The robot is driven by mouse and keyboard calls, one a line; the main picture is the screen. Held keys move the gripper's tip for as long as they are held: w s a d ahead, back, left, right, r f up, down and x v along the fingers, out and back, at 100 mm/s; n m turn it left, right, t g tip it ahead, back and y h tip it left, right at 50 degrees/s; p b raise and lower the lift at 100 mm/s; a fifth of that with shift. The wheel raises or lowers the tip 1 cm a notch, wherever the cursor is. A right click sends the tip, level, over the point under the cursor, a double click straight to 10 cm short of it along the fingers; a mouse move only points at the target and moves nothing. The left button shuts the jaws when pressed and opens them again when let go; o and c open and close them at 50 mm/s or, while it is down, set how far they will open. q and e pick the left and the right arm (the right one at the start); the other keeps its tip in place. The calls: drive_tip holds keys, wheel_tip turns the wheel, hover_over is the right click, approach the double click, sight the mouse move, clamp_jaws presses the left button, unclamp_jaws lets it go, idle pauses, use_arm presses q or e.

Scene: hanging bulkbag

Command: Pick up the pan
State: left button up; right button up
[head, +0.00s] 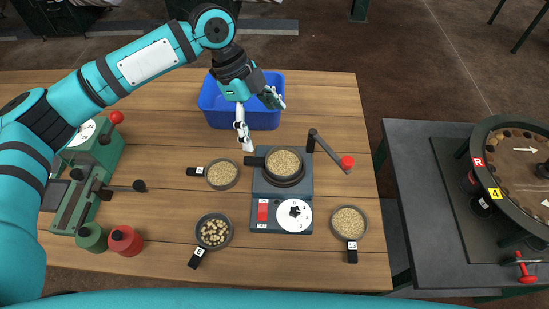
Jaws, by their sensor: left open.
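Several small round dark pans with short handles are in view. One pan (284,166) holds grain and sits on top of a dark grey device (265,188), its handle pointing left. Another grain-filled pan (222,174) lies on the table left of the device, its tagged handle also pointing left. A pan with larger pale pieces (213,231) lies at the front left, and a grain-filled pan tagged 13 (348,222) at the front right. My left gripper (264,127) is open, fingers spread, above and behind the pan on the device. One fingertip appears close to that pan's handle; contact cannot be told. My right gripper is out of view.
A blue bin (212,106) stands behind, partly hidden by my left gripper. A crank with a red knob (347,162) rises right of the device. A green machine (91,190) stands at the left. A grey table with a round apparatus (505,190) is at right.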

sight(284, 166)
use_arm(q)
drive_tip(key=p+x, duration=0.1)
drive_tip(key=x, duration=0.6)
drive_tip(key=shift+w, duration=0.15)
drive_tip(key=x, duration=0.1)
drive_tip(key=p+x, duration=0.1)
drive_tip(key=x, duration=0.2)
drive_tip(key=shift+w+f+p, duration=0.15)
drive_tip(key=shift+f+p, duration=0.15)
drive_tip(key=shift+p, duration=0.05)
drive_tip(key=shift+d+f, duration=0.15)
drive_tip(key=shift+f, duration=0.1)
drive_tip(key=c, duration=1.2)
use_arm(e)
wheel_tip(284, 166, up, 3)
use_arm(q)
drive_tip(key=shift+r, duration=0.1)
